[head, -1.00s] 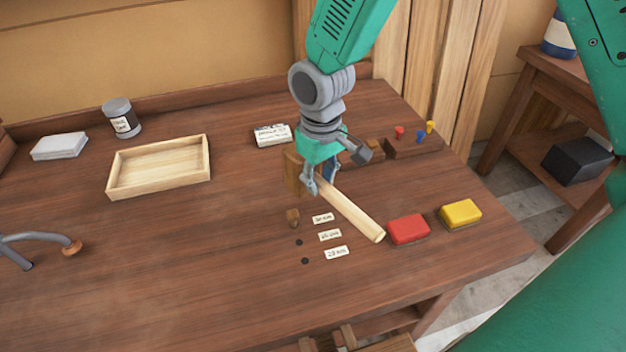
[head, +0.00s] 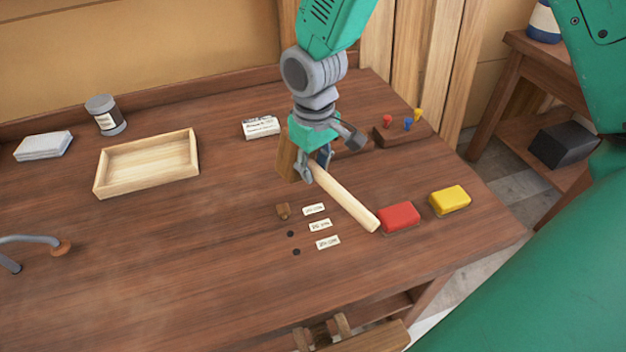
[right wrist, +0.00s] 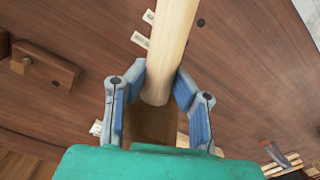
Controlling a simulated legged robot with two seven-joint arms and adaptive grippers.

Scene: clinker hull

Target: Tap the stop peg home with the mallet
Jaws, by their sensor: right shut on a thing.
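The mallet has a pale round handle (head: 345,197) and a brown wooden head (head: 287,157). My right gripper (head: 316,171) is shut on the handle close to the head, holding it above the bench. In the right wrist view the handle (right wrist: 168,45) runs up from between the fingers (right wrist: 160,105), with the head below, partly hidden. A small brown peg (head: 283,211) stands proud of the bench beside the top label (head: 314,209), in front of the mallet head and apart from it. Two dark holes (head: 290,234) lie nearer, beside other labels. My left gripper is not in view.
A red block (head: 399,217) lies close to the handle's end in the picture, with a yellow block (head: 450,200) beside it. A rack with coloured pegs (head: 400,135) is behind. An empty wooden tray (head: 150,180) stands left. The bench's front left is largely clear.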

